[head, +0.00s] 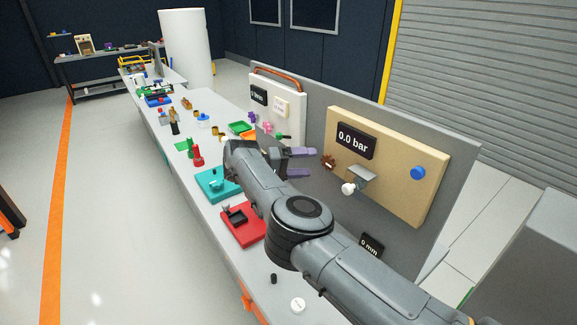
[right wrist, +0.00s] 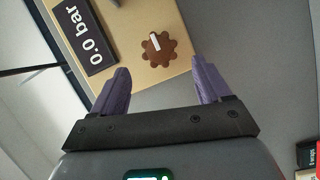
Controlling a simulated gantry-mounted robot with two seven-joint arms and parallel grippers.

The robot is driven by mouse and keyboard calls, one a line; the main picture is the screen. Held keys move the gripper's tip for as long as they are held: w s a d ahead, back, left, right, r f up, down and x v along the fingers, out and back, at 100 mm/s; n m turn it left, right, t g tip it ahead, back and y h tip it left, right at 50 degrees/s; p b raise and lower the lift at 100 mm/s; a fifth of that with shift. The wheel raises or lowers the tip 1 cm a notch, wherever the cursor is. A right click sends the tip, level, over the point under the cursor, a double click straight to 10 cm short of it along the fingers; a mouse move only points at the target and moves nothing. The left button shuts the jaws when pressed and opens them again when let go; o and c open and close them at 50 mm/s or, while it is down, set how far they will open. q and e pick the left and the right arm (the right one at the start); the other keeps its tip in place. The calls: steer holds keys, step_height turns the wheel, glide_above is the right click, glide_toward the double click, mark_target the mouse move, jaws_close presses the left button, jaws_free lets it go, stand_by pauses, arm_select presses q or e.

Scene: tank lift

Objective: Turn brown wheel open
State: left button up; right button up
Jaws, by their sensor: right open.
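The brown wheel (head: 327,162) is a small knob with a lobed rim on the lower left of the tan panel (head: 400,190). In the right wrist view the brown wheel (right wrist: 159,48) has a white mark across its middle and lies ahead of the fingers, roughly between them. My right gripper (head: 302,161) is open, its purple fingers spread just left of the wheel and apart from it. The fingers of my right gripper (right wrist: 160,88) hold nothing. My left gripper is not in view.
A display reading 0.0 bar (head: 356,140) sits above the wheel. A blue knob (head: 417,173), a white knob (head: 348,189) and a grey bracket (head: 362,174) are on the same panel. A red tray (head: 244,237) and a teal tray (head: 207,190) lie on the bench near my right arm.

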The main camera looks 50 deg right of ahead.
steer(key=shift+b+v, duration=0.35)
steer(key=shift+v, duration=2.3)
